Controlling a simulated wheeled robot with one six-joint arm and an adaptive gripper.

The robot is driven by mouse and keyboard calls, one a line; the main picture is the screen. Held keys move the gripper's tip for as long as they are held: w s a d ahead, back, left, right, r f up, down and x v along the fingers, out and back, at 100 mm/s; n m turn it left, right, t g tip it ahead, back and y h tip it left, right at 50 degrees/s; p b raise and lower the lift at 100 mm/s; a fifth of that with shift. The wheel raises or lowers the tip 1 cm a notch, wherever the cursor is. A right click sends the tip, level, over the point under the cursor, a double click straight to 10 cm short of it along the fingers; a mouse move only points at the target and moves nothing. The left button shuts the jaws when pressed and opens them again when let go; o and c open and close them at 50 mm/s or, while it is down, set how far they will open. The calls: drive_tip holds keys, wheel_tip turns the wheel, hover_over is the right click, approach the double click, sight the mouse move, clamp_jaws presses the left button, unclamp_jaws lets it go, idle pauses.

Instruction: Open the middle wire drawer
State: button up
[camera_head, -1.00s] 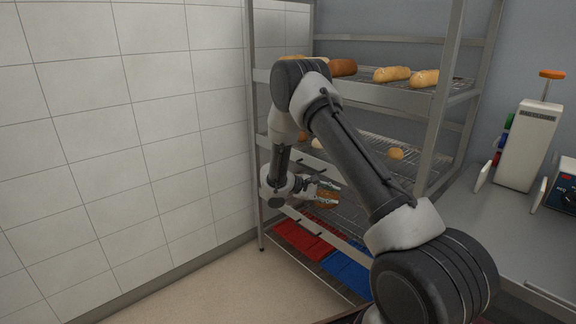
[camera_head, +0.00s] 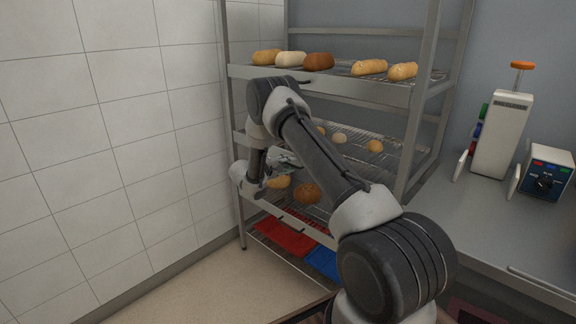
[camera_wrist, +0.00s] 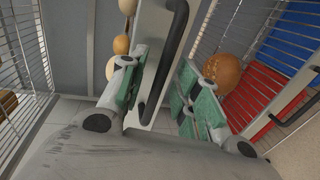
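The middle wire drawer (camera_head: 405,158) holds several small rolls and sits in a metal rack, below the top level of loaves. Its flat grey front (camera_wrist: 153,35) carries a black bar handle (camera_wrist: 152,98), seen close up in the wrist view. My gripper (camera_wrist: 166,82) is open there, its green-padded fingers apart on either side of the front and handle. I cannot tell whether either finger touches the handle. In the head view, my gripper (camera_head: 284,161) is at the middle drawer's front, partly hidden by my arm. The drawer looks shut.
Below, another wire level holds a round brown loaf (camera_head: 307,193). A red tray (camera_head: 285,237) and a blue tray (camera_head: 323,262) lie at the bottom. A tiled wall (camera_head: 120,130) stands close on the left; a counter (camera_head: 490,225) is on the right. Floor shows in front.

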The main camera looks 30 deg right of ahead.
drive_tip(key=shift+d+f, duration=0.1)
drive_tip(key=shift+d, duration=0.3)
clamp_jaws()
drive_tip(key=f+v, duration=0.2)
drive_tip(key=v, duration=1)
drive_tip(key=a+f+v, duration=0.1)
drive_tip(key=f+v, duration=0.2)
drive_tip(key=v, duration=1)
drive_tip(key=f+v, duration=0.3)
drive_tip(key=v, duration=0.9)
drive_tip(key=shift+s+a+r, duration=0.15)
drive_tip(key=shift+s+a, duration=0.1)
drive_tip(key=shift+a, duration=0.35)
unclamp_jaws()
